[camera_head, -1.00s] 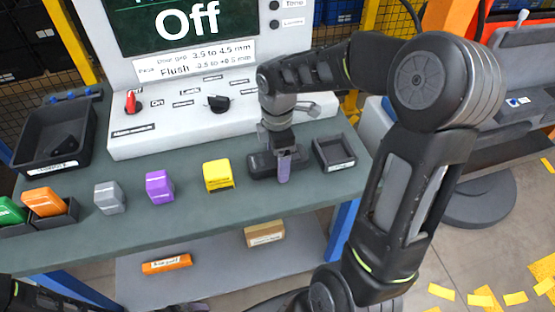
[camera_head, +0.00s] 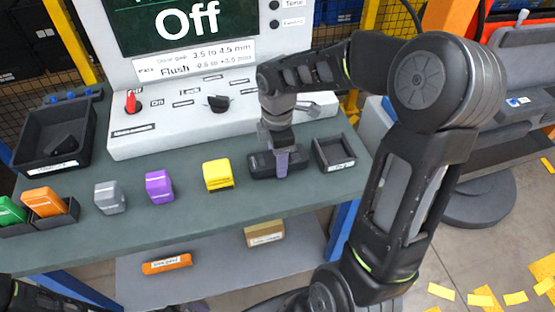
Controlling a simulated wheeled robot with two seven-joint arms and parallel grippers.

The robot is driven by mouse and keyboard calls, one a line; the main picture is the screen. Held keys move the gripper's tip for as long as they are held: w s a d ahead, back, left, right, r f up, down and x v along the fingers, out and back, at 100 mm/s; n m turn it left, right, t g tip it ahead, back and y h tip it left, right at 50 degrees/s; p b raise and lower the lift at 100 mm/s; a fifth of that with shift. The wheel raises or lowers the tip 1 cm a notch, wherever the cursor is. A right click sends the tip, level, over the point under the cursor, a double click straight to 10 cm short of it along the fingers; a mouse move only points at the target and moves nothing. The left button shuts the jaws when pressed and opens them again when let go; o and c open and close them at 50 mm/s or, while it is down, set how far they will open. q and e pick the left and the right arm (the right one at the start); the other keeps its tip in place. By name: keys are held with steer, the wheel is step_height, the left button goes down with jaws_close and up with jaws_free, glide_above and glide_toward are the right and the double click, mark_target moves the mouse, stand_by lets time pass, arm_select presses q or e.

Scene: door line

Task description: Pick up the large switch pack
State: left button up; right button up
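My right gripper (camera_head: 282,162) points down at a dark, low block-like thing (camera_head: 260,166) on the green bench top, right of the yellow block. One purple-grey finger shows in front of this thing; the other is hidden, so I cannot tell whether the gripper is open or shut on it. No readable label marks anything as the large switch pack, so I cannot tell whether the dark thing is it. My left arm shows only as a dark piece at the bottom left; its gripper is not clearly visible.
Yellow (camera_head: 218,175), purple (camera_head: 159,186) and grey (camera_head: 110,197) blocks stand left of my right gripper. An empty dark tray (camera_head: 335,168) stands just right. A black bin (camera_head: 28,166) and a control panel (camera_head: 150,147) line the back.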

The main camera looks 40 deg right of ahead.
steer(key=c, duration=0.4)
steer(key=shift+r, duration=0.1)
step_height(320, 180, up, 10)
steer(key=shift+f, duration=0.1)
stand_by(0.4)
